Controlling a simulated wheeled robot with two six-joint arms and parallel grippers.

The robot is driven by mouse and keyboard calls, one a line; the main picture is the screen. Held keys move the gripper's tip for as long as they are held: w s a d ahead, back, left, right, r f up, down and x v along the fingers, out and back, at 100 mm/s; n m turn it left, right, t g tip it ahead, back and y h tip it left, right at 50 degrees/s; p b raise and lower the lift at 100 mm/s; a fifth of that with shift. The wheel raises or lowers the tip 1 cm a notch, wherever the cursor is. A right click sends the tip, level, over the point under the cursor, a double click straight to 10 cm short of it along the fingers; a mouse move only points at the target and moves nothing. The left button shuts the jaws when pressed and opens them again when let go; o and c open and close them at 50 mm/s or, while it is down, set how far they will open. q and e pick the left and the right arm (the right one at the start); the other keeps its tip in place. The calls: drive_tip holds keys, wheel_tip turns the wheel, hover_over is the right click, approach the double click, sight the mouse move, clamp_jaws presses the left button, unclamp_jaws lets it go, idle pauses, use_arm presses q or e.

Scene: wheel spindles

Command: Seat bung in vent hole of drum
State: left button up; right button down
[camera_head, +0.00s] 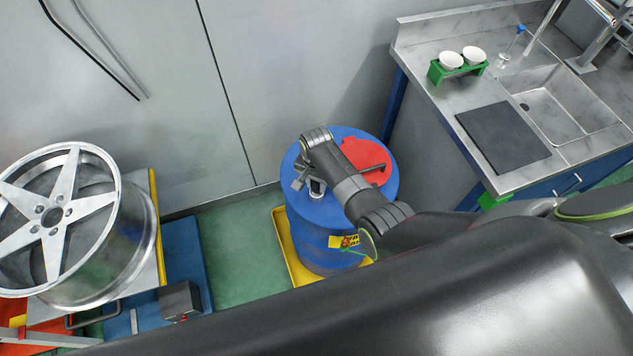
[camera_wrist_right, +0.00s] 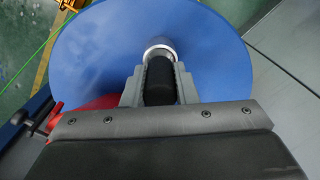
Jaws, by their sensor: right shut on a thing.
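The blue drum (camera_head: 313,225) stands upright, and its blue top (camera_wrist_right: 90,45) fills much of the right wrist view. My right gripper (camera_head: 308,184) is over the left part of the drum top. In the right wrist view my right gripper (camera_wrist_right: 159,82) is shut on a dark cylindrical bung (camera_wrist_right: 160,82), with a finger on each side. A pale metal ring (camera_wrist_right: 158,48) shows at the bung's far end, against the drum top. I cannot tell whether the bung is inside the vent hole, which is hidden. My left gripper is not in view.
A red flat piece (camera_head: 368,156) lies on the drum top beside my right arm. The drum stands in a yellow tray (camera_head: 284,240). A steel sink counter (camera_head: 418,50) is at right, and a large spoked wheel (camera_head: 68,215) is at left. The wall is close behind.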

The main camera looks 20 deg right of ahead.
drive_tip(key=shift+p, duration=0.4)
idle(0.7)
drive_tip(key=shift+f+b, duration=1)
drive_tip(key=shift+f, duration=0.2)
drive_tip(key=shift+r, duration=0.2)
drive_tip(key=shift+r+p, duration=0.75)
drive_tip(key=shift+p, duration=0.3)
drive_tip(key=shift+p, duration=0.35)
idle(1.1)
drive_tip(key=shift+f+b, duration=0.8)
drive_tip(key=shift+f, duration=0.15)
drive_tip(key=c, duration=1.1)
unclamp_jaws()
drive_tip(key=shift+o, duration=0.2)
drive_tip(key=shift+r, duration=0.1)
